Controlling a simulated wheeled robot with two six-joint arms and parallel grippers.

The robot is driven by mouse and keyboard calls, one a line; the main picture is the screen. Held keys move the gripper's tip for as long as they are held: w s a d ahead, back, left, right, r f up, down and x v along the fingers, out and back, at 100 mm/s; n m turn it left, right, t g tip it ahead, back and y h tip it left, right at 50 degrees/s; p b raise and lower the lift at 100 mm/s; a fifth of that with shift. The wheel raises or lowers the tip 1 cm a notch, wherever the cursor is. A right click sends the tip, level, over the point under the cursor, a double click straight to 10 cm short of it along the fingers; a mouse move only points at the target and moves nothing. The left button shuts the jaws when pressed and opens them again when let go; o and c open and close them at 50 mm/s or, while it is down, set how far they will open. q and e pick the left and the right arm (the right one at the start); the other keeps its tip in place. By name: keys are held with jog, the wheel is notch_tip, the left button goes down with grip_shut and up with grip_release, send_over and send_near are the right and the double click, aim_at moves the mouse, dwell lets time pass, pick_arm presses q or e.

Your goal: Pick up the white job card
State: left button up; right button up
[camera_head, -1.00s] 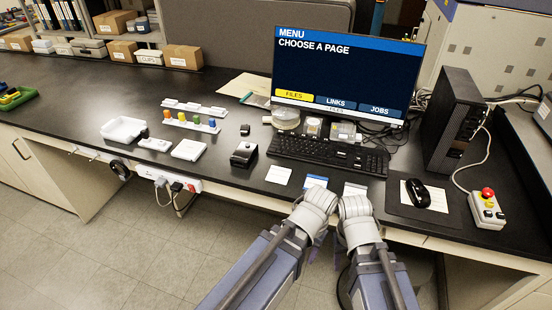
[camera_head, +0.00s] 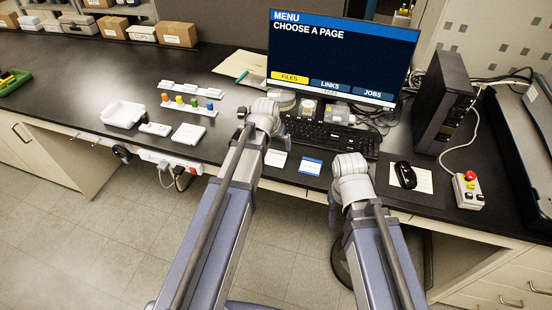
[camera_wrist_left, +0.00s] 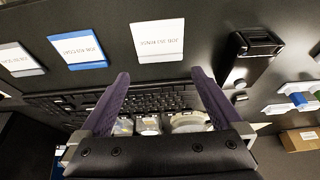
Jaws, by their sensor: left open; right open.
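The white job card (camera_head: 275,158) lies flat near the desk's front edge, just right of my left forearm. It also shows at the top middle of the left wrist view (camera_wrist_left: 158,40), with dark print. A blue-edged card (camera_head: 311,165) lies beside it, and a grey-edged card (camera_wrist_left: 18,60) lies beyond that in the wrist view. My left gripper (camera_wrist_left: 161,74) is open and empty, its fingers apart above the desk near the keyboard and white card. In the head view its hand (camera_head: 265,117) hides its fingertips. My right gripper (camera_head: 338,203) hangs at the desk's front edge, fingers partly hidden.
The keyboard (camera_head: 325,136) lies behind the cards, under the monitor (camera_head: 340,50). A black device (camera_wrist_left: 252,50) stands beside the white card. A white pad (camera_head: 188,134) and tray (camera_head: 123,114) lie left.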

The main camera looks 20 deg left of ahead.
aim_at(277, 152)
pick_arm(q)
jog(key=shift+b+x, duration=2.55)
jog(key=shift+x, duration=0.6)
jog(key=shift+s+a, duration=0.1)
jog(key=c, duration=0.9)
jog(key=shift+c, duration=0.2)
jog(key=shift+r, duration=0.1)
notch_tip(277, 152, up, 10)
jog(key=p, duration=1)
